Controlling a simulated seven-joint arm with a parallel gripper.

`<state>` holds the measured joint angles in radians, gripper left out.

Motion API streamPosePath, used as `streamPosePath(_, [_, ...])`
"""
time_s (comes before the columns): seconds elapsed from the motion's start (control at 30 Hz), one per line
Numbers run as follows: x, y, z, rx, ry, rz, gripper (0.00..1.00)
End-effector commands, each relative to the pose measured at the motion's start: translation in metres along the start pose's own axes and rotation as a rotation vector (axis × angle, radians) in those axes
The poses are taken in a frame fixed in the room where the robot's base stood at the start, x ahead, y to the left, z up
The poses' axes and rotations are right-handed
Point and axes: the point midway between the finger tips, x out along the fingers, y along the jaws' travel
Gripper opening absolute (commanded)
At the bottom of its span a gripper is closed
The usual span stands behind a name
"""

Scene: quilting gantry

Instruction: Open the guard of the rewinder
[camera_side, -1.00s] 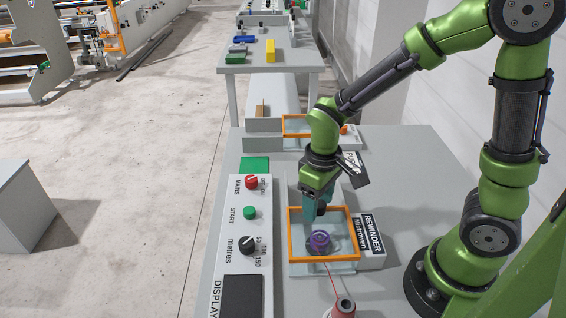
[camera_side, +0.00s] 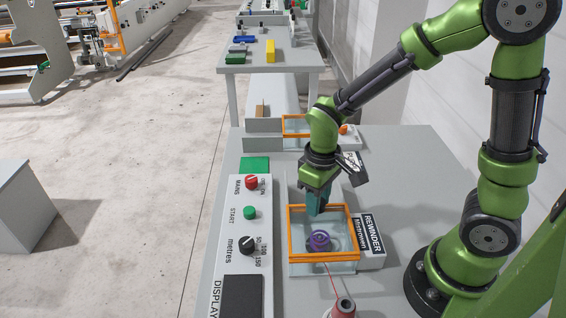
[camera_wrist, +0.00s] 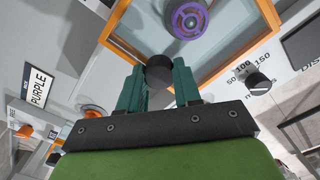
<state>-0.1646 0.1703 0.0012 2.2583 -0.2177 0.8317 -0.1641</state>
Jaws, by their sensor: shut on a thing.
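The rewinder's guard (camera_side: 353,232) is a clear cover with an orange frame, beside the REWINDER label (camera_side: 371,233). It also shows in the wrist view (camera_wrist: 272,12). Its orange edges look doubled at the near side, as if slightly raised or tilted. A purple spool (camera_side: 319,241) sits under the guard and shows in the wrist view (camera_wrist: 187,18). My gripper (camera_side: 317,210) is at the guard's far edge. In the wrist view its teal fingers (camera_wrist: 158,88) are shut on a dark round knob (camera_wrist: 158,69). The knob is mostly hidden in the side view.
A control panel (camera_side: 262,187) with a red knob, a green START button (camera_side: 250,212) and a black metres dial (camera_side: 246,245) lies left of the guard. A thread cone (camera_side: 344,308) stands in front, its red thread running to the rewinder. Another orange-framed unit (camera_side: 296,117) is behind.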

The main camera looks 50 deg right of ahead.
Motion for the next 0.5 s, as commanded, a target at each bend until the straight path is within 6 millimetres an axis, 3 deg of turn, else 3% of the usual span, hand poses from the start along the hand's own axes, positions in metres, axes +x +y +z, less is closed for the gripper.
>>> streamPosePath(0.3, [0.000, 0.068, -0.056, 0.007, 0.005, 0.000, 0.00])
streamPosePath(0.5, [-0.001, 0.097, -0.079, 0.002, 0.005, -0.001, 0.00])
